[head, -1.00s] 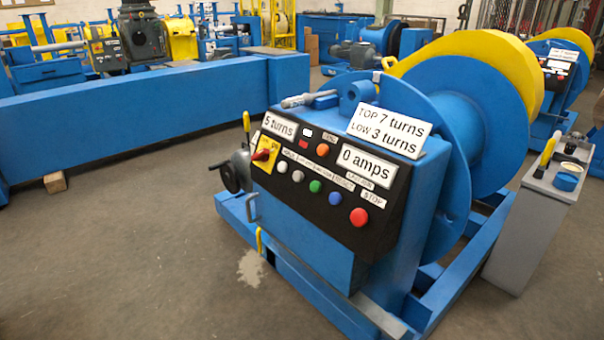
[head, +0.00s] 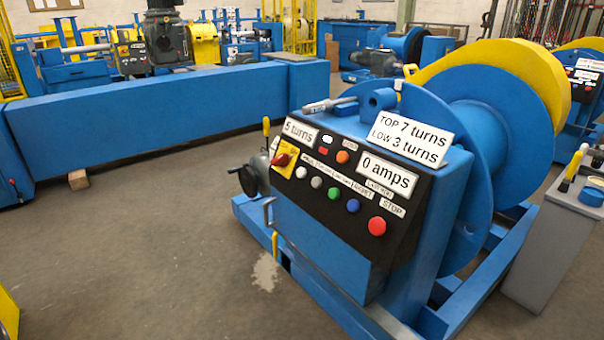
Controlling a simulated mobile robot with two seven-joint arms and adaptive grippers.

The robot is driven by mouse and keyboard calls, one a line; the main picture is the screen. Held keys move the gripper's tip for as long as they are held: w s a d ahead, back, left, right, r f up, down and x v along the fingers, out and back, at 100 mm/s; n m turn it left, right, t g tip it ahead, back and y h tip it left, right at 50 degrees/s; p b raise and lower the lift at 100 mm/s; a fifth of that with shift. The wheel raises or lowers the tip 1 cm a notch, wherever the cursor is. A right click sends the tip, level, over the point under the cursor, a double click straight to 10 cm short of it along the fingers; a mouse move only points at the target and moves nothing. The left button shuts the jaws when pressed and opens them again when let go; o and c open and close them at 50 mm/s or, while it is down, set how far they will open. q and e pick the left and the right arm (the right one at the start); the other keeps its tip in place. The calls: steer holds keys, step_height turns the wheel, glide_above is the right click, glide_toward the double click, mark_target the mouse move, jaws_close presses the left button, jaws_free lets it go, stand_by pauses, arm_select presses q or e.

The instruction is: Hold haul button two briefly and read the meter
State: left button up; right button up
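The winch control panel (head: 350,229) is black and slopes on the front of a blue winch. A row of buttons crosses it: two pale ones, first (head: 301,172) and second (head: 316,182), then green (head: 334,193), blue (head: 352,206) and a larger red one (head: 377,226) by a STOP label. Their small labels are mostly too blurred to read. The amps meter (head: 388,174) reads "0 amps". The turns display (head: 300,132) reads "5 turns". A red rotary switch (head: 285,157) sits on a yellow plate at the left. Neither of my grippers is in view.
A sign (head: 411,136) reads "TOP 7 turns LOW 3 turns". A grey stand (head: 553,243) is to the right of the winch. A long blue beam (head: 160,112) crosses behind. Floor (head: 140,260) at the front left is clear.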

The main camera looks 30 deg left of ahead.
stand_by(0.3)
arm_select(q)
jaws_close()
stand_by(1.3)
